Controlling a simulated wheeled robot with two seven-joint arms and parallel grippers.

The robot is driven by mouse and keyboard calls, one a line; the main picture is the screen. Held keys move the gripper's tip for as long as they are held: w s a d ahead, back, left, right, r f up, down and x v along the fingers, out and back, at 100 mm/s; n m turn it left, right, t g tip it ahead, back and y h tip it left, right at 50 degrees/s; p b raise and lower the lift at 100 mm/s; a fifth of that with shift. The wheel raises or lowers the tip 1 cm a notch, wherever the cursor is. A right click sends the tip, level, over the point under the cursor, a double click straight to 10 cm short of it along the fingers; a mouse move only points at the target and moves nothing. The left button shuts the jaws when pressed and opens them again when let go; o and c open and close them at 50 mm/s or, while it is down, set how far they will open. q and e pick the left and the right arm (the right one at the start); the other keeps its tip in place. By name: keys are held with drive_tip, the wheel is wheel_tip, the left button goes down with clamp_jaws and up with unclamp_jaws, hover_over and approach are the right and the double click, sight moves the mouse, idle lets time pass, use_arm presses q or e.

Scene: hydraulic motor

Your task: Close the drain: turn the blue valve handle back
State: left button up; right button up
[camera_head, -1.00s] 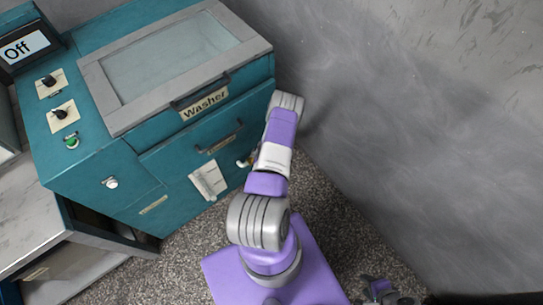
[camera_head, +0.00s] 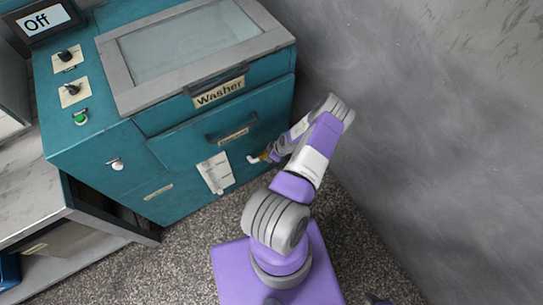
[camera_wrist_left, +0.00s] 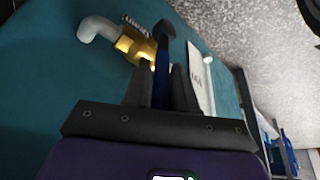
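A brass valve (camera_wrist_left: 138,45) with a pale bent spout (camera_wrist_left: 97,28) sticks out of the teal washer front in the left wrist view. Its dark blue handle (camera_wrist_left: 162,66) runs between the fingers of my left gripper (camera_wrist_left: 164,80). The fingers are close together, on either side of the handle, and look shut on it. In the head view, the spout (camera_head: 253,159) shows low on the washer front (camera_head: 180,160). My left arm reaches to it from the right, and its wrist hides the handle there. Only a dark sliver, perhaps my right gripper (camera_head: 378,300), shows at the bottom edge.
The washer has a glass lid (camera_head: 190,42), a drawer handle (camera_head: 230,125) and a white paper (camera_head: 216,173) beside the valve. A screen (camera_head: 43,20) reads "Off". A grey wall (camera_head: 440,120) stands to the right. A workbench (camera_head: 35,190) is at the left.

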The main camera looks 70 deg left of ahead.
use_arm(q)
drive_tip(key=shift+o, duration=1.2)
drive_tip(key=p+v, duration=0.2)
drive_tip(key=v, duration=0.5)
drive_tip(key=shift+r+p, duration=0.25)
drive_tip(key=shift+p, duration=0.05)
drive_tip(key=shift+w+d, duration=0.1)
drive_tip(key=shift+w, duration=0.05)
